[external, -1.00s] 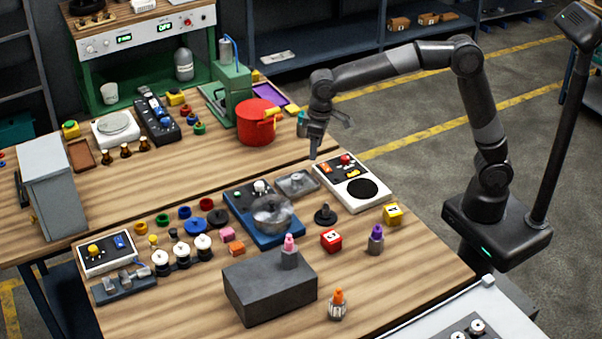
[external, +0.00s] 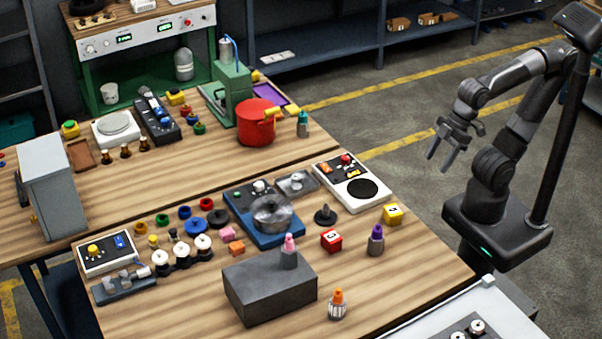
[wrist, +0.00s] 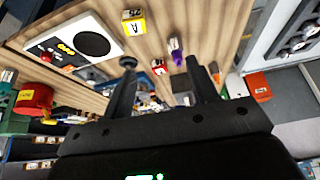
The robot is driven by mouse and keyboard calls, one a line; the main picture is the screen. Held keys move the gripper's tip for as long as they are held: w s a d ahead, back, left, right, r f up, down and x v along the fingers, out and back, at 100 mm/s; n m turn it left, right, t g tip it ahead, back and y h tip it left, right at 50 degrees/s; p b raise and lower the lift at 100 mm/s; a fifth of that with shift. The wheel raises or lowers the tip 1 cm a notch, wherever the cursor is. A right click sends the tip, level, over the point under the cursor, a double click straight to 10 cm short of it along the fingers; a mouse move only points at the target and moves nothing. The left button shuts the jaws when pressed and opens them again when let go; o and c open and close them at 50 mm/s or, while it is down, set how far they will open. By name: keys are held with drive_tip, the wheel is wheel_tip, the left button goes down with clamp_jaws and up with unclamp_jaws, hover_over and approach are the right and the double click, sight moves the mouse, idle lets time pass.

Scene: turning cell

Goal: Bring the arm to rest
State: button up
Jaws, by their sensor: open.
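My gripper (external: 446,150) is open and empty in the external view. It hangs in the air beyond the table's right edge, above the grey floor, with its fingers pointing down and to the left. My arm is folded back close to my base. In the wrist view my gripper's two dark fingers (wrist: 158,88) stand apart with nothing held between them. The wooden table (external: 420,262) lies to the left of my gripper and apart from it.
A dark post (external: 556,135) stands right of my arm. The floor between table and shelves is clear.

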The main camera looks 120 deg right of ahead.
drive_tip(key=shift+s+a+f+n, duration=0.15)
drive_tip(key=shift+s+a+f, duration=0.15)
drive_tip(key=shift+s, duration=0.2)
drive_tip(key=shift+s+a+f+n, duration=0.15)
drive_tip(key=shift+s+f, duration=0.1)
drive_tip(key=shift+s, duration=0.2)
